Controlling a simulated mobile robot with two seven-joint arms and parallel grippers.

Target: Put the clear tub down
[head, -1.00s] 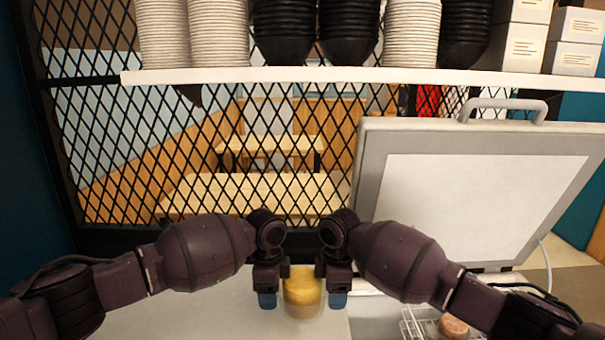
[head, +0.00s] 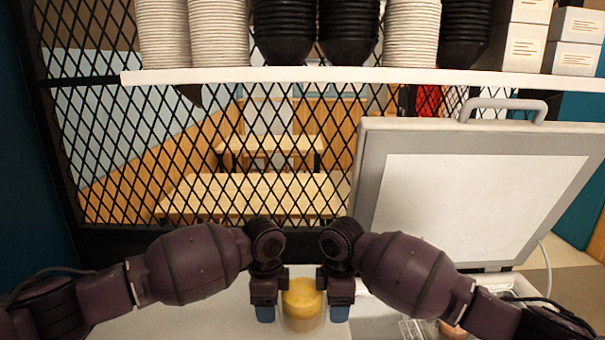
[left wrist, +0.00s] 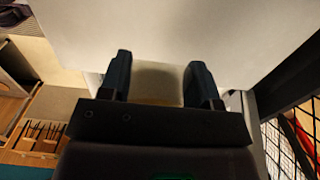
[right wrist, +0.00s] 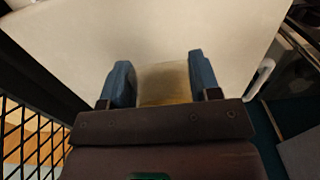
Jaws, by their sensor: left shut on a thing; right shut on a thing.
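The clear tub (head: 303,305) with yellow contents is between my two grippers in the head view, over the pale counter. My left gripper (head: 266,312) is at its left side and my right gripper (head: 339,312) at its right side. Both are shut on it. In the left wrist view the tub (left wrist: 157,85) shows between the fingers (left wrist: 158,82). In the right wrist view the tub (right wrist: 163,84) shows between the fingers (right wrist: 162,82). Whether its base touches the counter cannot be told.
The white counter (head: 210,318) is clear to the left of the tub. A grey lidded unit (head: 480,195) stands open at the right, with a wire rack (head: 412,328) in front. A black mesh screen (head: 130,180) and a shelf (head: 340,75) of stacked bowls are behind.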

